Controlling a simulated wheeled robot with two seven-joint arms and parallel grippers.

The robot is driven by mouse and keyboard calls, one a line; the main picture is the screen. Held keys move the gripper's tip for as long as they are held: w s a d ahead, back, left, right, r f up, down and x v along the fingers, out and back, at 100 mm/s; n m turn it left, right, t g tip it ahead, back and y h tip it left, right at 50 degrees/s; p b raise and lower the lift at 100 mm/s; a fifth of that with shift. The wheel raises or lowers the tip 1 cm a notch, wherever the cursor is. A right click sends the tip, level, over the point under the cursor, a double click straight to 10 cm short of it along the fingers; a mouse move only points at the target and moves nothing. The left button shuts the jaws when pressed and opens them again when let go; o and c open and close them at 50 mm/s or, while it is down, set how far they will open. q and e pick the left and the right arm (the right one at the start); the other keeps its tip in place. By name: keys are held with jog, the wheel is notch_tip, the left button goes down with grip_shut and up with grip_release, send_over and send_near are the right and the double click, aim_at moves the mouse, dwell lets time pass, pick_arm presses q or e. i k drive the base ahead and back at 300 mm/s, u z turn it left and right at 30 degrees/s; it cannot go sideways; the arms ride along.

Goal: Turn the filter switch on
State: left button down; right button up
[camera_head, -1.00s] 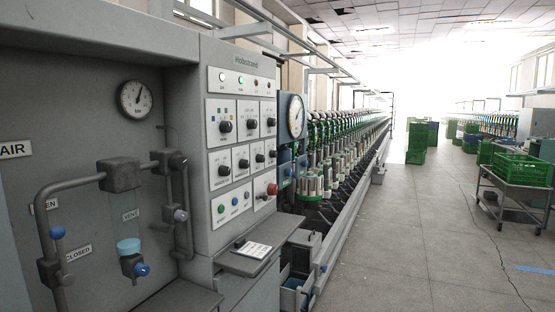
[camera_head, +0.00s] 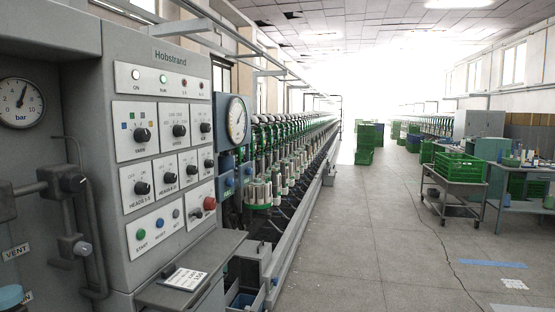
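The grey control panel (camera_head: 115,150) marked Hobstrand stands at the left, with several black rotary knobs on white plates. The top row has the yarn knob (camera_head: 142,135), the speed knob (camera_head: 180,130) and a third knob (camera_head: 205,128). I cannot read which one is the filter switch; the right-hand labels are too small. Neither of my grippers is in view.
A red knob (camera_head: 209,203) and a green start button (camera_head: 143,223) sit low on the panel. A grey shelf (camera_head: 160,293) with a card (camera_head: 185,279) juts out below. Pipes (camera_head: 90,230) stand at the left. The aisle floor (camera_head: 370,250) is clear; a cart (camera_head: 450,190) stands right.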

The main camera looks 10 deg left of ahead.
aim_at(208, 164)
jog(key=u, duration=0.05)
jog(key=i, duration=1.5)
jog(key=u, duration=0.8)
